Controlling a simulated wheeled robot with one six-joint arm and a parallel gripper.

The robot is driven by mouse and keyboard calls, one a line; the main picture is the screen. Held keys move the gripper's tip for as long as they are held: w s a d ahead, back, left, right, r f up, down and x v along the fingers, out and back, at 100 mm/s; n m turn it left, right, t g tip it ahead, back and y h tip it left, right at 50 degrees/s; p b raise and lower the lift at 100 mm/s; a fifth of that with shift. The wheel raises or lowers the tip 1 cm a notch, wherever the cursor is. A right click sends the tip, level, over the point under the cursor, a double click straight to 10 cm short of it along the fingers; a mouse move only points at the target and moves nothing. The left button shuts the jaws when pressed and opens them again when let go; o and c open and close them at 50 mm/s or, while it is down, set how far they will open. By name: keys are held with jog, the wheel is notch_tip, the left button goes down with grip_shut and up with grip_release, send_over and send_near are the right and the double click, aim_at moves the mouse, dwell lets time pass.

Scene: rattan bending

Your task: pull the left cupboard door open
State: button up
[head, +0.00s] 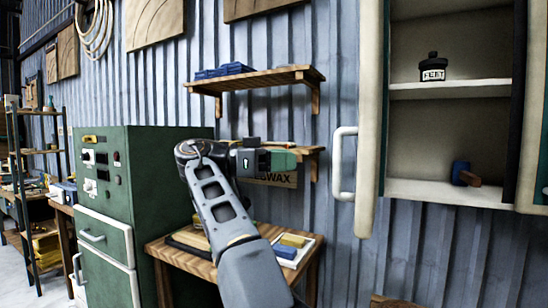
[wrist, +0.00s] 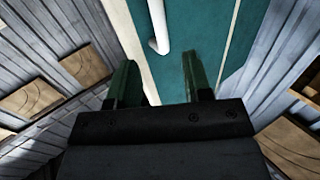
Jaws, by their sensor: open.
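The left cupboard door (head: 369,120) stands swung out and shows almost edge-on in the head view, with its cream edge toward me. Its white bar handle (head: 343,165) sticks out on the left side of the door. In the wrist view a teal door face (wrist: 205,25) fills the middle, and the handle (wrist: 158,28) comes down from the top edge. My gripper (head: 291,159) is left of the handle in the head view. In the wrist view its green fingers (wrist: 160,62) are apart and empty, with the handle's lower end just beyond and between the tips.
The open cupboard (head: 450,130) holds a black jar (head: 432,68) and a blue-and-brown item (head: 464,174). A wall shelf (head: 262,78) is above my gripper, and a smaller shelf (head: 310,151) is behind it. A wooden table (head: 165,250) and green cabinet (head: 160,180) stand left and below.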

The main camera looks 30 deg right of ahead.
jog(key=shift+f+b+v, duration=0.2)
jog(key=shift+b+v, duration=0.35)
jog(key=shift+v, duration=0.3)
jog(key=shift+a, duration=0.15)
